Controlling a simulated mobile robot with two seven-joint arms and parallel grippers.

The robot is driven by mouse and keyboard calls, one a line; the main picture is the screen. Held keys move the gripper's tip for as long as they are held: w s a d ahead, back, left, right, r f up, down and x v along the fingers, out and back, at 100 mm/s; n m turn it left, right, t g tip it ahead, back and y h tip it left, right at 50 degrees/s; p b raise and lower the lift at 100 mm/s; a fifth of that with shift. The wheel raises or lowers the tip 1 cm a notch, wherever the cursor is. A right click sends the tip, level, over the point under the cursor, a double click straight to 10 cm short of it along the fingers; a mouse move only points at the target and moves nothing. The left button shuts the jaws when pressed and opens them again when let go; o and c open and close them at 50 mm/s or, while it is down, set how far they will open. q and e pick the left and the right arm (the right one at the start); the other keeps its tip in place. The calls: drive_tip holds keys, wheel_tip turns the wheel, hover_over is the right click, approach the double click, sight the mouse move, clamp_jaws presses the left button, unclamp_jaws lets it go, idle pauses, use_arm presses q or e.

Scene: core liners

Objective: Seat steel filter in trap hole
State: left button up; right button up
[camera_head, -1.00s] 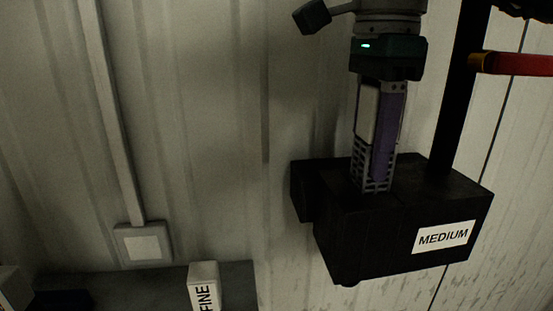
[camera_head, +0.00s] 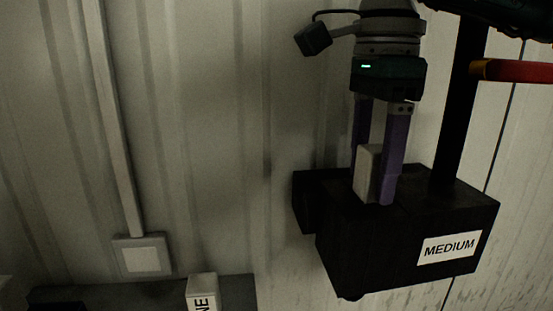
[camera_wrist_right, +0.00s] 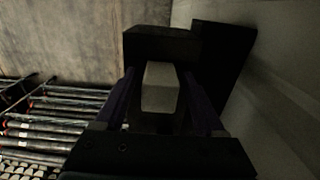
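A pale, plain block (camera_head: 367,172) stands upright in or on the top of the black box (camera_head: 350,240) labelled MEDIUM; I take it for the filter, though no steel shows. Its lower end and the hole are hidden, so I cannot tell how deep it sits. My right gripper (camera_head: 372,190) points down with its purple fingers apart on both sides of the block. In the right wrist view the block (camera_wrist_right: 161,88) stands between the fingers, with a gap on each side. My left gripper is not in view.
A black post (camera_head: 460,110) rises behind the box, with a red bar (camera_head: 515,69) at upper right. A white block (camera_head: 202,287), its label partly cut off, stands on a dark shelf (camera_head: 130,293) at lower left. The right wrist view shows racked tubes (camera_wrist_right: 50,125) at left.

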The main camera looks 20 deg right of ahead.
wheel_tip(320, 180, up, 13)
drive_tip(key=p, duration=0.9)
drive_tip(key=shift+r+p, duration=0.1)
drive_tip(key=shift+p, duration=0.2)
